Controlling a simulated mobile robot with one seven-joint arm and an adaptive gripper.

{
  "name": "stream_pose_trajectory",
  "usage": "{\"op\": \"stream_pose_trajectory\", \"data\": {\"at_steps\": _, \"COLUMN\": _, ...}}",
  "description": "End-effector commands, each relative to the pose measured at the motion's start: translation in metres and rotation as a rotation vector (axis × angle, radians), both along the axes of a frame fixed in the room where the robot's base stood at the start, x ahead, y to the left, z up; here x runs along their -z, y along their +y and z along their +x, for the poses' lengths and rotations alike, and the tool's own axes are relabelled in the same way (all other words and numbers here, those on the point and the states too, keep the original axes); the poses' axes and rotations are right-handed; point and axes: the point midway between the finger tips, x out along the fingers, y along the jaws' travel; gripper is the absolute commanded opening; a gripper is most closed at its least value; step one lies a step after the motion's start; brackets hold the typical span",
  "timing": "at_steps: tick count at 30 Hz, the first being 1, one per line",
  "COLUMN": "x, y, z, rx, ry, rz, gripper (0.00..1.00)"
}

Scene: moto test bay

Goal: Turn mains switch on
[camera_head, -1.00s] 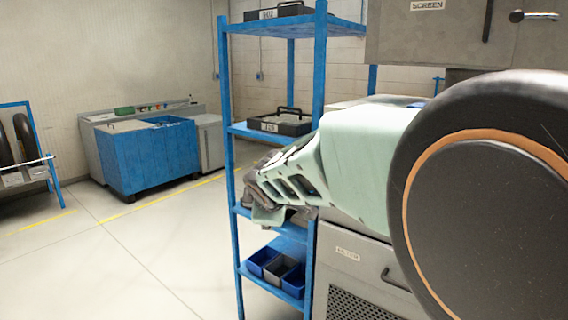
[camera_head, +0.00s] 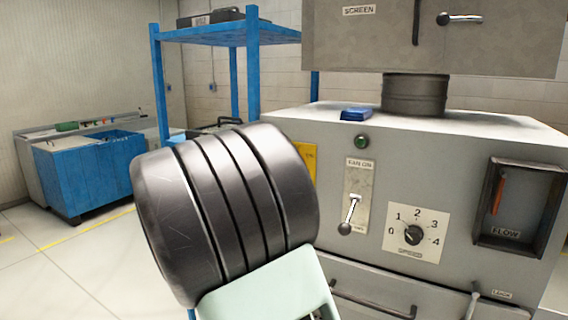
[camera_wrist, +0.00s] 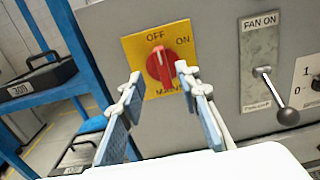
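The mains switch (camera_wrist: 161,65) is a red rotary knob on a yellow plate (camera_wrist: 133,43) marked OFF at the top, ON at the right and MAINS below. Its handle stands nearly upright, with its upper end towards OFF. In the wrist view my gripper (camera_wrist: 160,76) is open, its two fingers apart on either side of the knob's lower part. I cannot tell whether a finger touches it. In the head view only an edge of the yellow plate (camera_head: 311,152) shows; my arm hides the knob and gripper.
Right of the plate is a fan lever (camera_head: 352,210), pointing down, also in the wrist view (camera_wrist: 275,95). Further right are a numbered dial (camera_head: 413,234) and a flow gauge (camera_head: 518,205). A blue shelf (camera_head: 215,32) with black trays stands at left. A drawer handle (camera_head: 372,305) sits below.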

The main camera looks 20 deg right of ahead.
Motion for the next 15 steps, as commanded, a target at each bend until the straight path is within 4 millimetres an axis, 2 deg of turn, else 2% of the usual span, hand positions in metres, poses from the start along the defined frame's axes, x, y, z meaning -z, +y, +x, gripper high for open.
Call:
{"op": "stream_pose_trajectory", "data": {"at_steps": 1, "x": 0.0, "y": -0.01, "z": 0.005, "rx": 0.005, "ry": 0.0, "rz": -0.001, "gripper": 0.3}}
{"op": "stream_pose_trajectory", "data": {"at_steps": 9, "x": 0.0, "y": -0.05, "z": 0.036, "rx": 0.005, "ry": 0.001, "rz": 0.001, "gripper": 0.3}}
{"op": "stream_pose_trajectory", "data": {"at_steps": 15, "x": 0.0, "y": -0.066, "z": 0.05, "rx": 0.002, "ry": 0.0, "rz": 0.003, "gripper": 0.3}}
